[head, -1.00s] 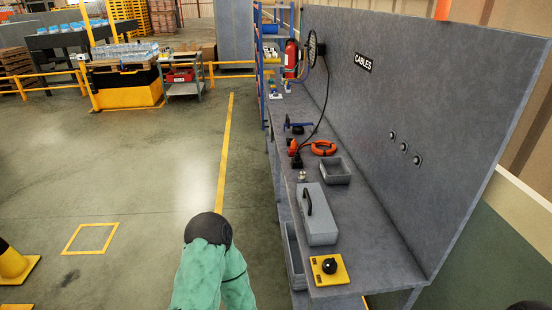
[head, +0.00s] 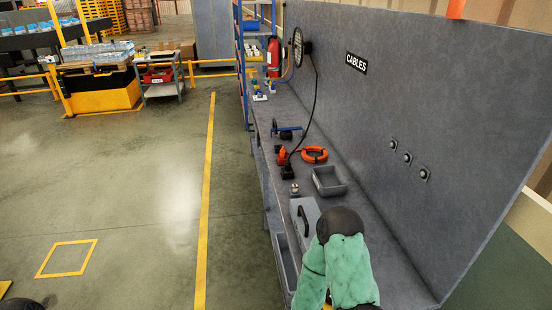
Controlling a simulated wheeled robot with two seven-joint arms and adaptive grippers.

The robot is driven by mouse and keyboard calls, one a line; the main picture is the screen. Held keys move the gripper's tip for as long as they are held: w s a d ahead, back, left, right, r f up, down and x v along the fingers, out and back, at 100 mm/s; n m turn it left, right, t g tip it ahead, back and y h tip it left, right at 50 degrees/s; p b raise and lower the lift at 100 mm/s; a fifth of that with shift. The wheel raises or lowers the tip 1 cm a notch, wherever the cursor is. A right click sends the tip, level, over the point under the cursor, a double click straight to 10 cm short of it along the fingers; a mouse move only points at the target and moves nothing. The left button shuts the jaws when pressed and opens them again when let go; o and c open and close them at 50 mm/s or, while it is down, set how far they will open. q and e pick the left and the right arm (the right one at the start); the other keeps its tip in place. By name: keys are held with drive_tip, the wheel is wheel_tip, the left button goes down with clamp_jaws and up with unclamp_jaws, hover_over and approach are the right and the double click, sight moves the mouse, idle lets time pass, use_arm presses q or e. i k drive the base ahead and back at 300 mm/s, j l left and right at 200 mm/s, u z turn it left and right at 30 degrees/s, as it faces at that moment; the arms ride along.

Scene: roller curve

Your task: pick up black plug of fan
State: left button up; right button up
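The fan (head: 298,46) is mounted on the grey back panel, far along the workbench. Its black cable (head: 313,100) hangs down and runs to the bench near an orange item. A small black block (head: 288,173) at the cable's lower end looks like the black plug, but it is too small to be sure. It lies on the bench top. One of my arms, green with a dark rounded joint, covers the near part of the bench.
A fire extinguisher (head: 273,56) stands beyond. The floor to the left is clear.

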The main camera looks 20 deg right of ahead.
sight(288, 164)
drive_tip(key=i, duration=3.9)
drive_tip(key=i+z, duration=0.15)
drive_tip(key=z, duration=0.25)
drive_tip(key=i+z, duration=0.15)
drive_tip(key=z, duration=0.25)
drive_tip(key=i+j+z, duration=0.15)
drive_tip(key=z, duration=0.25)
drive_tip(key=i+j+z, duration=0.1)
drive_tip(key=z, duration=2.55)
